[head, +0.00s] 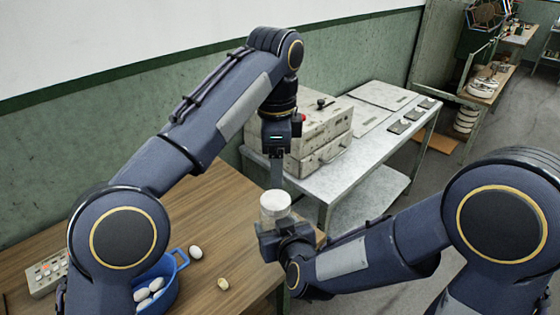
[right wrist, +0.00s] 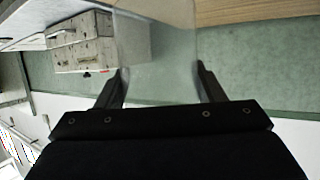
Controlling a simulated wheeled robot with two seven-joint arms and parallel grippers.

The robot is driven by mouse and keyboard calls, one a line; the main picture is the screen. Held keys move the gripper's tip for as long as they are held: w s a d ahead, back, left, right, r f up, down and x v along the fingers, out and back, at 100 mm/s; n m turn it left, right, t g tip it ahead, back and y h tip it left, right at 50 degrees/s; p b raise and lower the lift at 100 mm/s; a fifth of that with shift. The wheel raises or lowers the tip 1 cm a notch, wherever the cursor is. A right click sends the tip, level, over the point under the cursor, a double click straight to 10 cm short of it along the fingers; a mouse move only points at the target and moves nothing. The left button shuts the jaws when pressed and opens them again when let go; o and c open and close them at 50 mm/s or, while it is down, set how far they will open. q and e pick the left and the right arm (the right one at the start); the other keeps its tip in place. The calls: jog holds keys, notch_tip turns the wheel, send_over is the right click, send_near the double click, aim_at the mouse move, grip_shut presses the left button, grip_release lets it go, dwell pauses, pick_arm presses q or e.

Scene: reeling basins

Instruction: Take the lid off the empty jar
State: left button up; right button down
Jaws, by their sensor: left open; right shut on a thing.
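A clear jar (head: 272,217) with a pale lid (head: 275,201) on top stands about upright near the right edge of the wooden table in the head view. My right gripper (head: 283,228) is shut on the jar's body from the side. In the right wrist view the see-through jar (right wrist: 155,50) fills the space between the two fingers (right wrist: 160,85), and nothing shows inside it there. My left gripper (head: 277,178) points down just above the lid with its fingers open. I cannot tell whether its fingertips touch the lid.
The wooden table (head: 215,215) carries a blue basket (head: 172,292) with several white cocoons, a loose white cocoon (head: 195,252), a yellowish one (head: 223,284) and a button box (head: 45,275). Behind, a metal table (head: 378,145) holds a grey box (head: 325,132).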

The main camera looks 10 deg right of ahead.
aim_at(278, 196)
pick_arm(q)
jog(key=shift+d+f, duration=0.3)
jog(key=shift+f, duration=0.2)
notch_tip(278, 196, down, 7)
jog(key=shift+r, duration=0.2)
jog(key=shift+f, duration=0.5)
pick_arm(e)
jog(key=shift+r, duration=0.25)
pick_arm(q)
jog(key=shift+c, duration=0.4)
jog(key=shift+w, duration=0.1)
jog(key=c, duration=0.7)
pick_arm(e)
jog(key=shift+a, duration=0.1)
pick_arm(q)
jog(key=shift+w+a+r, duration=0.1)
pick_arm(e)
jog(key=shift+f, duration=0.1)
